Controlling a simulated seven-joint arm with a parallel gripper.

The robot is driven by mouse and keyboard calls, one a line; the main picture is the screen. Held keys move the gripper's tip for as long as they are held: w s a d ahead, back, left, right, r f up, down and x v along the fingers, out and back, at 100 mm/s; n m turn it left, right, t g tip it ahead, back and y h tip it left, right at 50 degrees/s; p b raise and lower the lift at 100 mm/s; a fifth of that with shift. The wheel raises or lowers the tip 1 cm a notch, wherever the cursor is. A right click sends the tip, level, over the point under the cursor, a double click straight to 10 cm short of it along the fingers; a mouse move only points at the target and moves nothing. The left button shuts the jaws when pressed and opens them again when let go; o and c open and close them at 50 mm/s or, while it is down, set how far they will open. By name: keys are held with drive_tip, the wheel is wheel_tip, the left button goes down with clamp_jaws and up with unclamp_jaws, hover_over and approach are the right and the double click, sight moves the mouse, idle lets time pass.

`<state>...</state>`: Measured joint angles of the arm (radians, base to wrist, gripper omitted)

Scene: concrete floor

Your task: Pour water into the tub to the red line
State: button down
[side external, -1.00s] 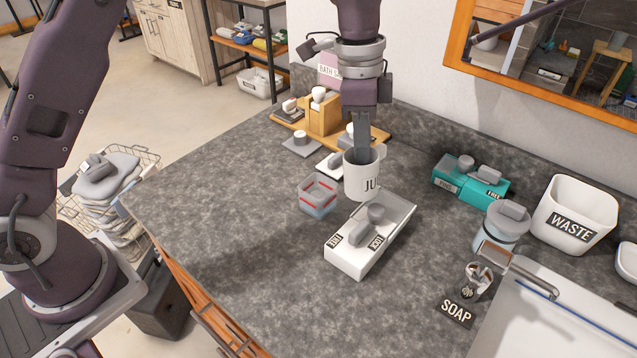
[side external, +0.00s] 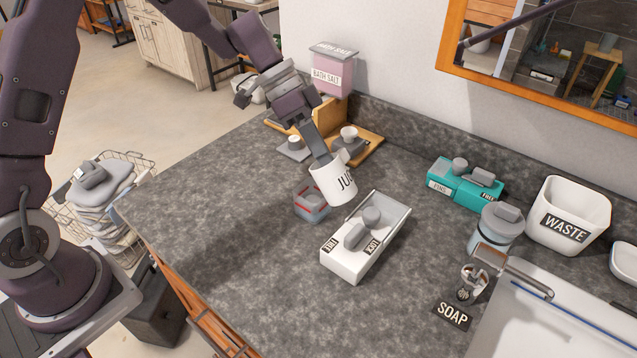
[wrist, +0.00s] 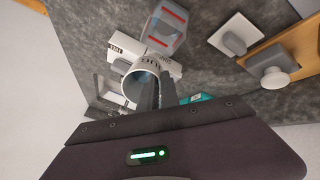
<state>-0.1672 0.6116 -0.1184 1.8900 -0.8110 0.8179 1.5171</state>
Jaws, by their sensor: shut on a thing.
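The white jug (side external: 336,183), lettered "JU…", is held above the counter, tilted with its rim toward the upper left. My gripper (side external: 320,155) is shut on the jug near its rim. In the wrist view the fingers (wrist: 157,92) reach the jug (wrist: 140,82), and the inside of its mouth partly shows. The small clear tub (side external: 311,206) with red marking stands on the counter, just left of and partly behind the jug. It also shows in the wrist view (wrist: 165,30). The tub looks bluish; its water level and any stream are not clear.
Behind are a wooden tray (side external: 370,143) and a pink bath salt box (side external: 330,72). A teal box (side external: 465,184), a jar (side external: 494,230) and a waste bin (side external: 570,215) stand right. The left counter is clear.

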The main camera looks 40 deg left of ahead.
sight(317, 167)
drive_tip(key=shift+a+h, duration=0.25)
drive_tip(key=shift+h, duration=0.35)
drive_tip(key=shift+a+h+p, duration=0.15)
drive_tip(key=shift+h+p, duration=0.25)
drive_tip(key=shift+p, duration=0.9)
drive_tip(key=shift+s+a+f+h+p, duration=0.1)
drive_tip(key=shift+f+h+p, duration=0.8)
drive_tip(key=shift+p, duration=1.3)
drive_tip(key=shift+a+f+h, duration=0.1)
drive_tip(key=shift+f+h, duration=0.5)
drive_tip(key=shift+h, duration=0.3)
idle(1.5)
drive_tip(key=shift+h, duration=0.5)
idle(0.9)
